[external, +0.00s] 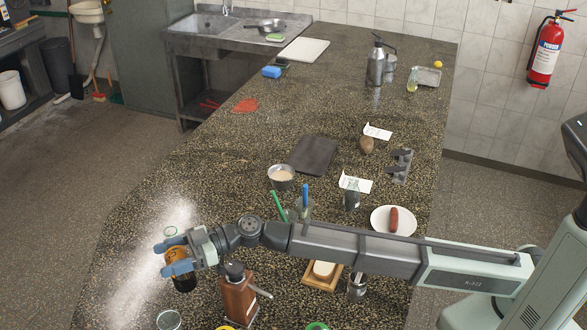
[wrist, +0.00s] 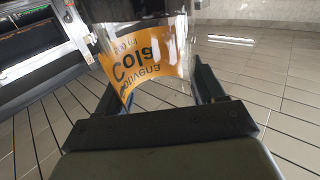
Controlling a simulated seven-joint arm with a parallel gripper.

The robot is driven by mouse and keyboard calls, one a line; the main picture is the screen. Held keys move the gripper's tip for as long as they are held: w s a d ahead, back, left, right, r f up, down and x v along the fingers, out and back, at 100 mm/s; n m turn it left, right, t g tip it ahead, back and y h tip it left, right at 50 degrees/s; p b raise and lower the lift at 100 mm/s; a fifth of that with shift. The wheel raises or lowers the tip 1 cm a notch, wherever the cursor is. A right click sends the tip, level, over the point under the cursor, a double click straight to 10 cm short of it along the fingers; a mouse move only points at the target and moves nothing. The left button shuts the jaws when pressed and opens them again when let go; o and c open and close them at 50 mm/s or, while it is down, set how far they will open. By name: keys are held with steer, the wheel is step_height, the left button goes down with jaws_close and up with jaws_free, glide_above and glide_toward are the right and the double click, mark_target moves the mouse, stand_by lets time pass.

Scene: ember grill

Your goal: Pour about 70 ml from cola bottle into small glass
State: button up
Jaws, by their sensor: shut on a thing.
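My gripper (external: 168,258) is at the lower left in the external view, shut around the cola bottle (external: 184,284). The bottle's dark lower end shows below the fingers. In the wrist view the bottle (wrist: 150,65) sits between the fingers (wrist: 157,90), with an orange Cola label and clear wall. A pale greenish ring (external: 170,231) shows just above the fingers; I cannot tell if it is the bottle's top or a separate glass. A clear glass (external: 168,320) stands at the bottom edge, partly cut off, and may be the small glass. No pouring stream is visible.
A wooden grinder-like object (external: 238,295) stands right of the gripper. The speckled counter (external: 200,160) is largely clear farther left.

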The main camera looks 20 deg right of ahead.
steer(key=shift+f, duration=0.3)
